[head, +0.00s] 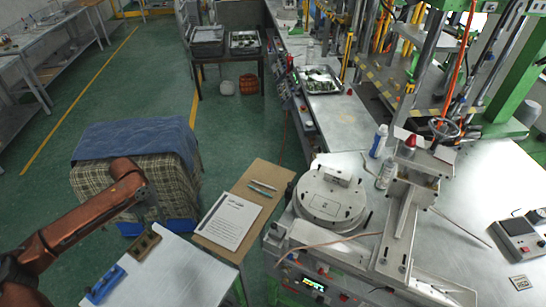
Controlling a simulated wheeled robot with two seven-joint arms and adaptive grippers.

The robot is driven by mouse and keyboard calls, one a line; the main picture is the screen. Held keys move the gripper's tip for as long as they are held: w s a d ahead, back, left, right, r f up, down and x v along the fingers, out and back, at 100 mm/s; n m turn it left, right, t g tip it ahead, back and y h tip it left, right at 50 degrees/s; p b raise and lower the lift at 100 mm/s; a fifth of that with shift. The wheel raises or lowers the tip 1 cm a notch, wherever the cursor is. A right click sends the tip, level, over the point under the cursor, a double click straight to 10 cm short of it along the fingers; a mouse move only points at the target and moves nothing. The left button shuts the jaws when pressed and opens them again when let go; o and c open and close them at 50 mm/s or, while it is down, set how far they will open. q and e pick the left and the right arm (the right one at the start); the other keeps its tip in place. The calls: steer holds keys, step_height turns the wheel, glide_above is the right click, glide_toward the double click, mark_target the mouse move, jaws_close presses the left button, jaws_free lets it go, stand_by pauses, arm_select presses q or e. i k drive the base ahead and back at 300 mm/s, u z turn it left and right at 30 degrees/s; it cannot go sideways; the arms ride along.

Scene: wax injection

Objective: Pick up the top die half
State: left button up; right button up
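A round, pale metal die (328,205) lies flat on the bench machine right of centre, with a raised block on its top. I take its upper part to be the top die half; the seam between halves is too small to make out. My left arm comes in from the left, and its gripper end (150,200) is in front of the cloth-covered stack, well left of the die and apart from it. Its fingers are not clear, so I cannot tell if they are open or shut. My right gripper is not in view.
A white-topped table (165,280) at the lower left bears a brown block (145,245) and a blue item (105,285). A brown board (265,190) with a paper sheet lies beside the machine. A metal arm (400,215) and bottles (380,140) stand right of the die.

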mark_target(344, 176)
steer(key=z, duration=0.9)
steer(key=i, duration=0.8)
steer(key=z, duration=0.9)
